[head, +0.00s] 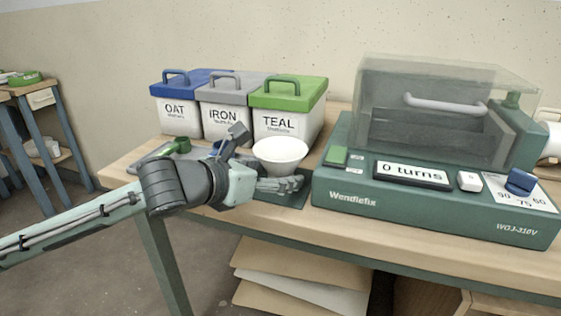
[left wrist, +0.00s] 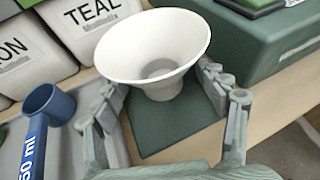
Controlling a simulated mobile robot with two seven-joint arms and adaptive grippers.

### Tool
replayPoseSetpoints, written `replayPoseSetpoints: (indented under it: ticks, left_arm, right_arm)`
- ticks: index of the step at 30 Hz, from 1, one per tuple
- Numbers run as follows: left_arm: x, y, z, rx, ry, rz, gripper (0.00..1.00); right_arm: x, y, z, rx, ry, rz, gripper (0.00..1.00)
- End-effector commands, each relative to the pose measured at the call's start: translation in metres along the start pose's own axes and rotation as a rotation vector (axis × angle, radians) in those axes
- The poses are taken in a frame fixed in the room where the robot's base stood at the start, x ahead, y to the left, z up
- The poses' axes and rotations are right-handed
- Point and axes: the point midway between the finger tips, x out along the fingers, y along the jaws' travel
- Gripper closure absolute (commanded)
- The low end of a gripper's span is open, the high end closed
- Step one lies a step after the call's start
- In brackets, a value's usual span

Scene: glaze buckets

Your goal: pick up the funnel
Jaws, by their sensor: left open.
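The white funnel (head: 281,154) stands wide end up on a dark green mat (head: 291,199) in front of the TEAL bucket. It also shows in the left wrist view (left wrist: 152,46). My left gripper (head: 280,184) is low at the funnel, reaching in from the left. In the left wrist view my left gripper (left wrist: 160,105) is open, with one finger on each side of the funnel's lower part. The right finger looks close to the funnel, but I cannot tell if it touches. My right gripper is not in view.
Buckets marked OAT (head: 178,115), IRON (head: 224,119) and TEAL (head: 287,125) stand behind. A green machine (head: 429,205) with a clear hood stands close on the right. A blue 50 ml scoop (left wrist: 48,102) lies on a grey tray (left wrist: 66,150) to the left.

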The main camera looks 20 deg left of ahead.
Motion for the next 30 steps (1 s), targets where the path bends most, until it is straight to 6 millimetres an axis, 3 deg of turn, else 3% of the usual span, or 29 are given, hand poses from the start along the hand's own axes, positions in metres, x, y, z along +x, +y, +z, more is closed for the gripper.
replayPoseSetpoints:
  ticks: [9, 23, 30]
  left_arm:
    - [0.0057, -0.0002, -0.0004, 0.002, 0.001, 0.0, 0.28]
    - [0.0055, -0.0002, -0.0004, 0.001, 0.001, 0.0, 0.85]
    - [0.0053, -0.0002, 0.0, 0.002, 0.0, 0.0, 0.86]
  right_arm:
    - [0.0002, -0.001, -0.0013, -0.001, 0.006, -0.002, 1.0]
    - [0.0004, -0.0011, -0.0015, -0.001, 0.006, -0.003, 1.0]
    - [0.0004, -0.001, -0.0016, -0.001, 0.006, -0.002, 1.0]
